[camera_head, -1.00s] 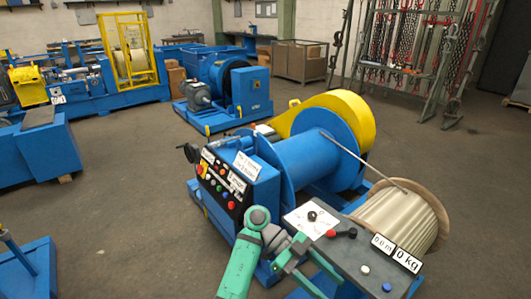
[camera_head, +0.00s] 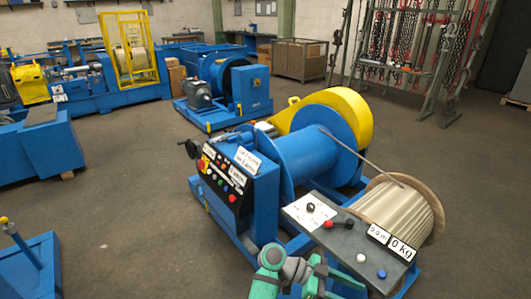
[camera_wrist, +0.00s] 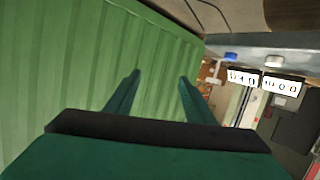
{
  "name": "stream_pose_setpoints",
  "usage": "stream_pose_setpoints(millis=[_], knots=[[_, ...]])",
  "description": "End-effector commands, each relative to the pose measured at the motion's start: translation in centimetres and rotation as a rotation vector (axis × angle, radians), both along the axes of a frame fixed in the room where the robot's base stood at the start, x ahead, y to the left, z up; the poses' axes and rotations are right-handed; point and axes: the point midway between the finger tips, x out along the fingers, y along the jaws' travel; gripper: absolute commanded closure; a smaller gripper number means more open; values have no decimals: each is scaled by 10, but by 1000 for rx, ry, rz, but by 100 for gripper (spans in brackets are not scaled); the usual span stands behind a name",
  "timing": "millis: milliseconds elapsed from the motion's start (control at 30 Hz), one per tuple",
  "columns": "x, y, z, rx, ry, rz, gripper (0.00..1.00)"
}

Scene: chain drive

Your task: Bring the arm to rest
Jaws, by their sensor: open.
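My gripper (camera_head: 318,278) is low in the head view, in front of the grey control desk (camera_head: 312,232) of the blue winch, and is partly cut off by the bottom edge. In the wrist view, the two green fingers of my gripper (camera_wrist: 160,88) stand apart with nothing between them. A green ribbed surface (camera_wrist: 70,60) fills the left and middle of that view behind the fingers; I cannot tell what it is or how far off. My arm's green links show only in part.
The desk carries knobs, buttons and two white readouts (camera_head: 402,250). Behind it are the blue winch drum (camera_head: 300,165), a yellow guard (camera_head: 350,110) and a rope reel (camera_head: 395,215). A labelled button panel (camera_head: 222,182) stands left of the drum. Open floor (camera_head: 120,200) lies left.

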Motion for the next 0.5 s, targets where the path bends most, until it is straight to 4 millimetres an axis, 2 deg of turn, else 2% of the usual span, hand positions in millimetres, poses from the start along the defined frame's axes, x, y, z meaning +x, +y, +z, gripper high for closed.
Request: stream_pose_setpoints(millis=[100, 233, 367, 500], knots=[[-5, -26, -24, -20, 65, 144, 51], [-7, -45, -48, -36, 136, 319, 51], [-10, -54, -73, -46, 208, 494, 51], [-17, -54, -100, -54, 279, 685, 51]])
